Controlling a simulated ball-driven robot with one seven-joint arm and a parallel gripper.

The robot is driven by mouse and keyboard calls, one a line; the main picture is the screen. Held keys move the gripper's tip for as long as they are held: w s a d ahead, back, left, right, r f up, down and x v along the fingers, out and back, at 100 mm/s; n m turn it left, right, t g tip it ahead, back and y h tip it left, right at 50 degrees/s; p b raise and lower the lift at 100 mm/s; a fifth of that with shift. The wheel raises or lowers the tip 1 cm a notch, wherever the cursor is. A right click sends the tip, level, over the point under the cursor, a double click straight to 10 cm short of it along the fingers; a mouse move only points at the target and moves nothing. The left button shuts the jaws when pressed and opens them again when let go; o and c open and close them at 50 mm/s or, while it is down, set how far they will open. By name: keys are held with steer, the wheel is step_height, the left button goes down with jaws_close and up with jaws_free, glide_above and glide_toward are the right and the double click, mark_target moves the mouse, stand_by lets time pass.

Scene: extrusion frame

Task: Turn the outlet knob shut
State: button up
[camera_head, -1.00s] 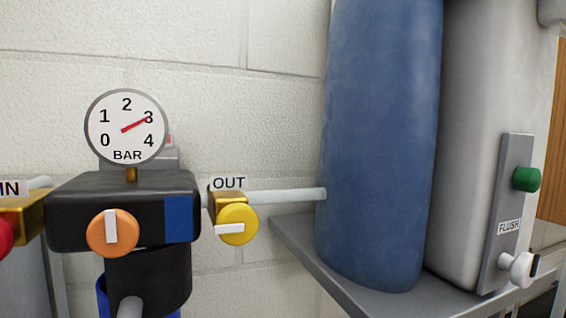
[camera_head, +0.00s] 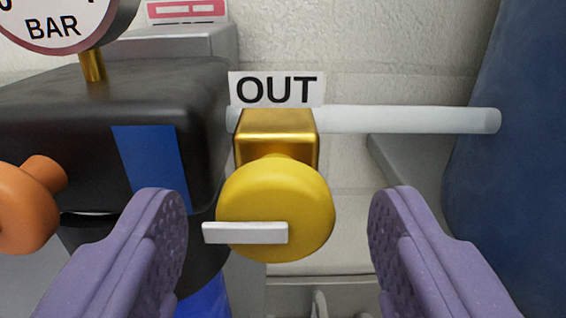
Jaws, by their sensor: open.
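The yellow outlet knob (camera_head: 290,190) is in the middle of the view, on a brass valve body (camera_head: 276,136) under a white OUT label (camera_head: 276,90). Its white pointer bar (camera_head: 245,233) lies level, reaching from the knob's middle out past its left edge. My gripper (camera_head: 280,215) is open, with one purple finger at the left of the knob and the other at the right. There is a gap between each finger and the knob, and nothing is held.
A black housing (camera_head: 100,110) with a blue panel stands to the left, with an orange knob (camera_head: 28,205) near the left finger. A pale pipe (camera_head: 410,120) runs right from the valve towards a blue cylinder (camera_head: 520,150). A gauge (camera_head: 60,20) is at upper left.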

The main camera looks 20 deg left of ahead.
steer(key=shift+w+a, duration=0.1)
steer(key=shift+w, duration=0.15)
steer(key=c, duration=1)
